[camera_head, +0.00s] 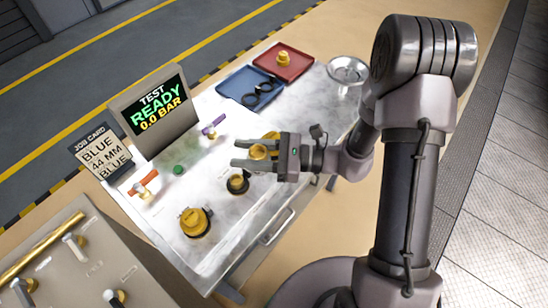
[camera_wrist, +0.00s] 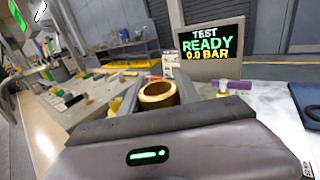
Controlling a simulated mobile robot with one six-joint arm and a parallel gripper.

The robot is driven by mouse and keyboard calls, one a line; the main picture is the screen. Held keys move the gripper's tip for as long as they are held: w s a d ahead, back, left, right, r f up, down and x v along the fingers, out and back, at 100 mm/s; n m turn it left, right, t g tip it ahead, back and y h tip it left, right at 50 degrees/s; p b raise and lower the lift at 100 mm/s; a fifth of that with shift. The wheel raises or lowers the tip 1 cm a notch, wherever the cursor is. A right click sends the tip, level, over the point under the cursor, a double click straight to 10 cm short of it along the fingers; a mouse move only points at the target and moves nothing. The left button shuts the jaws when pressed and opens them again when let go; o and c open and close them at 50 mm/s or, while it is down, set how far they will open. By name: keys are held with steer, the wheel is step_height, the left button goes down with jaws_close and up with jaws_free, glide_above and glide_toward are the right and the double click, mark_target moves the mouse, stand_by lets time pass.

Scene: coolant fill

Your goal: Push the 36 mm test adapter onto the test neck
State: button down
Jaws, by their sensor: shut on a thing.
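My gripper (camera_head: 244,153) is shut on a brass adapter (camera_head: 259,152) and holds it over the bench. In the wrist view, the adapter shows as a brass ring (camera_wrist: 157,94) with a dark bore, between my fingers. No size marking is legible on it. A short dark fitting with a brass top (camera_head: 238,183) stands on the bench just below and left of my gripper; it looks like the test neck, but I cannot be sure. The held adapter is apart from it. A larger brass cap (camera_head: 195,221) sits on a dark base nearer the front.
The test screen (camera_head: 156,109) reads READY, 0.0 BAR. A job card (camera_head: 100,152) reads BLUE 44 MM BLUE. A red tray (camera_head: 300,66) holds a brass piece; a blue tray (camera_head: 233,84) holds black rings.

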steer(key=a+r, duration=0.1)
steer(key=a, duration=0.5)
steer(key=shift+s+a+r, duration=0.15)
steer(key=shift+s+r, duration=0.05)
steer(key=shift+r, duration=0.2)
step_height(320, 180, down, 6)
steer(key=b, duration=0.5)
steer(key=shift+f+b, duration=0.15)
steer(key=shift+b, duration=0.25)
stand_by(1.0)
steer(key=shift+f+b, duration=0.3)
steer(key=shift+f+b, duration=1)
steer(key=shift+f, duration=0.15)
steer(key=c, duration=0.8)
jaws_free()
